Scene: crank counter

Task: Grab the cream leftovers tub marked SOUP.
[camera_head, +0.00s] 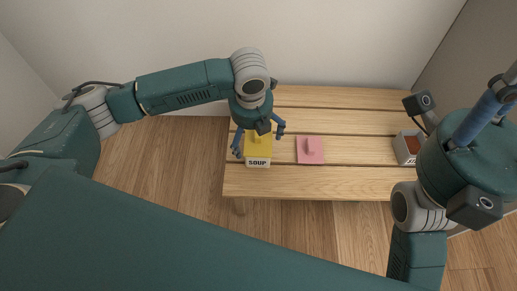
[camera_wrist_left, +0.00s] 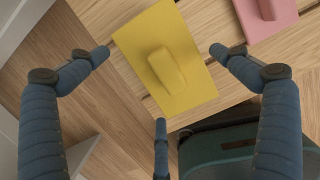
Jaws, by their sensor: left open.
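The tub marked SOUP (camera_head: 258,162) stands near the left end of the slatted wooden table. Its cream front with dark lettering shows below a yellow lid (camera_head: 262,149) with a raised grip. In the left wrist view the yellow lid (camera_wrist_left: 190,85) fills the middle and hides the tub's walls. My left gripper (camera_head: 259,141) is open above the lid, its fingers spread around the lid's outline. In the left wrist view its fingers (camera_wrist_left: 160,54) hold nothing. My right gripper (camera_head: 487,112) is partly visible at the right edge; its fingertips are not clear.
A pink lid-like square with a grip (camera_head: 310,156) lies just right of the tub, and also shows in the left wrist view (camera_wrist_left: 279,26). An open pale container (camera_head: 401,149) with reddish-brown contents stands at the table's right, near my right arm. The table (camera_head: 350,181) is bare between them.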

